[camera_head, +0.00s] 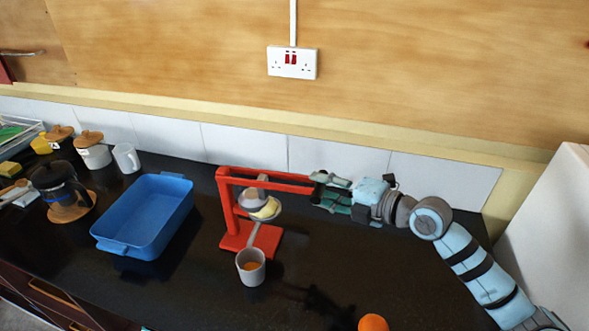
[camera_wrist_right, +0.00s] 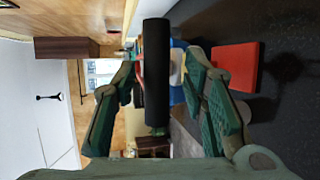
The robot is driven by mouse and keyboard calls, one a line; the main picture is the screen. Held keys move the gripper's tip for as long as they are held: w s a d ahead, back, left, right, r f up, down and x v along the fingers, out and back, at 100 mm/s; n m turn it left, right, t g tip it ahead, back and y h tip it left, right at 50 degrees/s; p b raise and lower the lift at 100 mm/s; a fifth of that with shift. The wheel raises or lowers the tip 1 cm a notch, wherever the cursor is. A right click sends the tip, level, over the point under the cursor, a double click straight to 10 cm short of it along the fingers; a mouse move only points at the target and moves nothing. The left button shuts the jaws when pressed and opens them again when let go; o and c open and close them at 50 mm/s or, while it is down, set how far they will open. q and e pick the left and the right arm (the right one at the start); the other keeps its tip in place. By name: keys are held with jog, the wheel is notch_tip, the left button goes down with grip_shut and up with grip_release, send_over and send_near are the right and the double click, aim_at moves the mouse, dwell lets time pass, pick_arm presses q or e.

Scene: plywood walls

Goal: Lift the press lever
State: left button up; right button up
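The red press (camera_head: 229,205) stands on the dark counter with its red base flat. Its red lever (camera_head: 285,182) runs roughly level to the right and ends in a black handle. A grey cup-shaped part with a yellow fruit piece (camera_head: 269,209) sits under the lever. My right gripper (camera_head: 328,188) is at the lever's right end. In the right wrist view the black handle (camera_wrist_right: 157,75) lies between the two green-padded fingers, with a gap on both sides, so the gripper is open around it. My left gripper is out of view.
A grey cup (camera_head: 251,274) with orange content stands in front of the press. An orange (camera_head: 373,323) lies at the front edge. A blue tray (camera_head: 115,246) is left of the press, with a French press (camera_head: 62,192) and a white mug (camera_head: 127,158) further left.

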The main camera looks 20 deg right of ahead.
jog(key=shift+w+a, duration=0.3)
jog(key=shift+w, duration=0.1)
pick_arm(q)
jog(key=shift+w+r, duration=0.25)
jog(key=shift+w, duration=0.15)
pick_arm(e)
jog(key=shift+s, duration=0.1)
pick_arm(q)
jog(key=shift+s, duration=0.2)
pick_arm(e)
jog(key=shift+s+a, duration=0.15)
jog(key=shift+c, duration=0.2)
jog(key=shift+w+a, duration=0.15)
jog(key=shift+w, duration=0.05)
grip_shut()
